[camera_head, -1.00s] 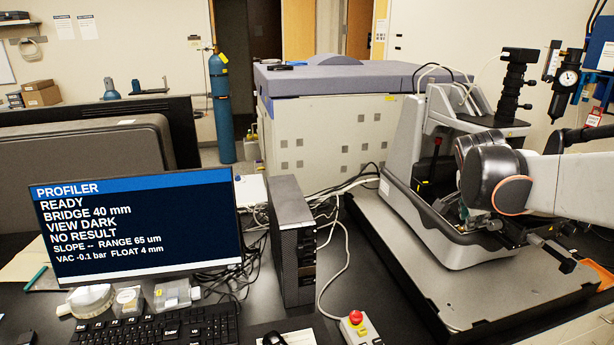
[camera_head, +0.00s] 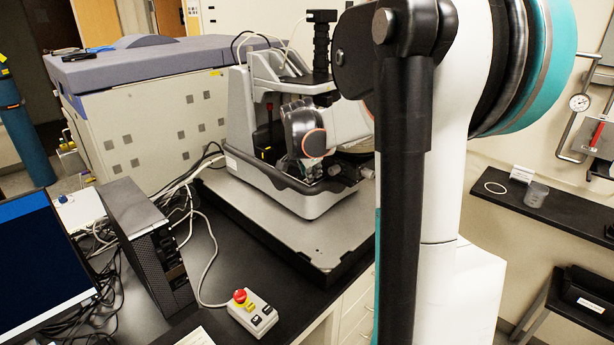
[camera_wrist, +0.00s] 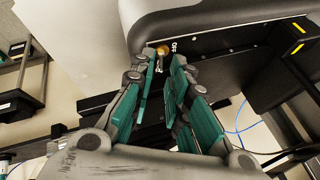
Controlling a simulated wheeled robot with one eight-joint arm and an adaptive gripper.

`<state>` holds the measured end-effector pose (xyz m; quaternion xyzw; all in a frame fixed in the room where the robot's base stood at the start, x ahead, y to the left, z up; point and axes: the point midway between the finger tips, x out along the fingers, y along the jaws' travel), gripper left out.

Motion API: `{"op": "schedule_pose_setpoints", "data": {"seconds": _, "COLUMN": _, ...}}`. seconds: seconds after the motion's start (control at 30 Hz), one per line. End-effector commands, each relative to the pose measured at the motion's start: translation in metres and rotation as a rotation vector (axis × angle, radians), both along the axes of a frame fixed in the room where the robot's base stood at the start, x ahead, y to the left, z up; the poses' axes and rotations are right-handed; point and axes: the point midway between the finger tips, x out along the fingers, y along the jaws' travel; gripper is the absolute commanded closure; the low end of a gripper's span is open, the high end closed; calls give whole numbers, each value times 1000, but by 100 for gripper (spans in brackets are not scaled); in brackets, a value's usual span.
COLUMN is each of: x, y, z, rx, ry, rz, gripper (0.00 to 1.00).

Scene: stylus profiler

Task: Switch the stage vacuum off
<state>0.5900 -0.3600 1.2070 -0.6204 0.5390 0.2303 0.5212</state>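In the wrist view, a small brass-coloured switch lever (camera_wrist: 163,50) sticks out from the dark side of the profiler. The monitor (camera_head: 40,265) is cut off at the left, with no readable text.
A control box with a red button (camera_head: 252,312) sits on the bench front. A black computer tower (camera_head: 150,250) and loose cables stand left of the profiler. A dark shelf (camera_head: 545,213) is on the right wall. In the wrist view, a blue cable (camera_wrist: 240,128) hangs below.

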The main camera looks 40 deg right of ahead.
Motion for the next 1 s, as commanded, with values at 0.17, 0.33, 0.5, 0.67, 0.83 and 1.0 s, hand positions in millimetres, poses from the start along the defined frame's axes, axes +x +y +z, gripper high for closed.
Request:
{"op": "schedule_pose_setpoints", "data": {"seconds": 0.17, "x": 5, "y": -7, "z": -14, "rx": 0, "ry": 0, "rz": -1, "gripper": 84}}
{"op": "schedule_pose_setpoints", "data": {"seconds": 0.33, "x": 6, "y": -9, "z": -17, "rx": 0, "ry": 0, "rz": 0, "gripper": 84}}
{"op": "schedule_pose_setpoints", "data": {"seconds": 0.5, "x": 6, "y": -9, "z": -17, "rx": 0, "ry": 0, "rz": 0, "gripper": 84}}
{"op": "schedule_pose_setpoints", "data": {"seconds": 0.67, "x": 6, "y": -9, "z": -17, "rx": 0, "ry": 0, "rz": 0, "gripper": 100}}
{"op": "schedule_pose_setpoints", "data": {"seconds": 0.83, "x": 6, "y": -9, "z": -17, "rx": -1, "ry": 2, "rz": 0, "gripper": 100}}
{"op": "schedule_pose_setpoints", "data": {"seconds": 1.0, "x": 8, "y": -8, "z": -16, "rx": -3, "ry": 28, "rz": 0, "gripper": 100}}
